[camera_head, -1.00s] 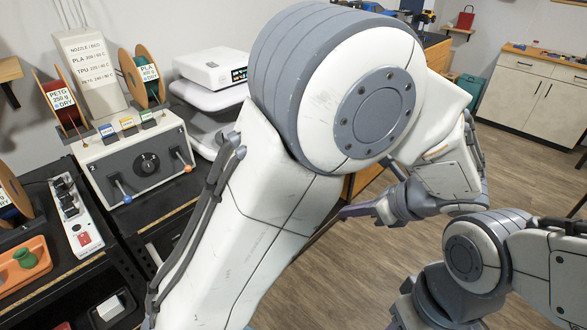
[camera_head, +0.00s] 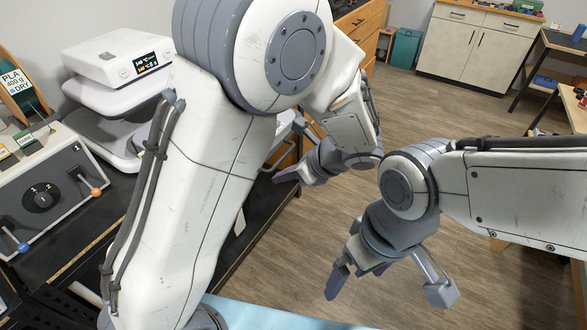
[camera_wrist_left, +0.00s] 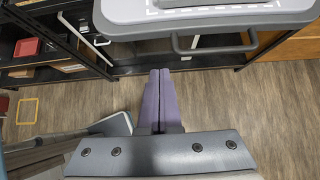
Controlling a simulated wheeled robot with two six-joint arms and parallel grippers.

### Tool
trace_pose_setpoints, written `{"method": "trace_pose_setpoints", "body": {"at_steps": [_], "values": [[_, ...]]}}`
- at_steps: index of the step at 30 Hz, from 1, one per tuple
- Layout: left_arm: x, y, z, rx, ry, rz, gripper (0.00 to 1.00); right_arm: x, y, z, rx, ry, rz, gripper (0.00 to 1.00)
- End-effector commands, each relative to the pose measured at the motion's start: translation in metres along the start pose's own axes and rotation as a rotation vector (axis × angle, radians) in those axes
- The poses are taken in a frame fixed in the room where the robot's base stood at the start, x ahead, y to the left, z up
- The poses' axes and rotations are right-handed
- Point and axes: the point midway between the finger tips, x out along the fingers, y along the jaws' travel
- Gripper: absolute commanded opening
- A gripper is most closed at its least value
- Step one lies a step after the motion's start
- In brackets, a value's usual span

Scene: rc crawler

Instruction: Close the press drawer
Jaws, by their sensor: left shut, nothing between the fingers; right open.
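The white press (camera_head: 115,62) with a small display stands at the left in the head view, partly behind my left arm. In the left wrist view a pale, rounded press drawer (camera_wrist_left: 205,14) with a grey rim and a grey bar handle (camera_wrist_left: 213,47) crosses the top. My left gripper (camera_wrist_left: 160,75) is shut and empty; its purple fingertips point toward the handle and appear short of it. It also shows in the head view (camera_head: 287,174). My right gripper (camera_head: 390,285) is open and empty over the floor. In the head view my left arm hides much of the drawer area.
A control box (camera_head: 42,195) with levers sits left of my left arm, on a dark bench. A wooden drawer cabinet (camera_head: 360,28) stands behind. Dark shelves with a red tray (camera_wrist_left: 26,47) show in the wrist view. Wooden floor (camera_head: 480,240) is open at the right.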

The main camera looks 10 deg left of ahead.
Motion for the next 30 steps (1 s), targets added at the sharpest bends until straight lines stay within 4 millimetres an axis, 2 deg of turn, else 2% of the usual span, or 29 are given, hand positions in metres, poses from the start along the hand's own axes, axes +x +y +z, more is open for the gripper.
{"method": "trace_pose_setpoints", "body": {"at_steps": [1,5,12,18,30], "values": [[0.013,0.002,0.001,0.002,-0.001,0.007,0.0,-0.002,0.0,0.0,0.0,0.0,0.0,1.0],[0.039,0.002,0.001,0.001,0.0,0.006,0.0,-0.004,0.0,0.0,0.0,0.0,0.0,1.0],[0.06,0.0,0.024,-0.001,0.001,0.002,0.0,-0.015,-0.001,-0.001,0.0,0.0,0.0,1.0],[0.066,-0.001,0.028,0.001,0.001,-0.002,0.0,-0.016,-0.001,-0.001,0.0,0.0,0.0,1.0],[0.066,-0.003,0.027,0.005,0.001,-0.006,0.0,-0.016,-0.001,-0.001,0.0,0.0,0.0,1.0]]}}
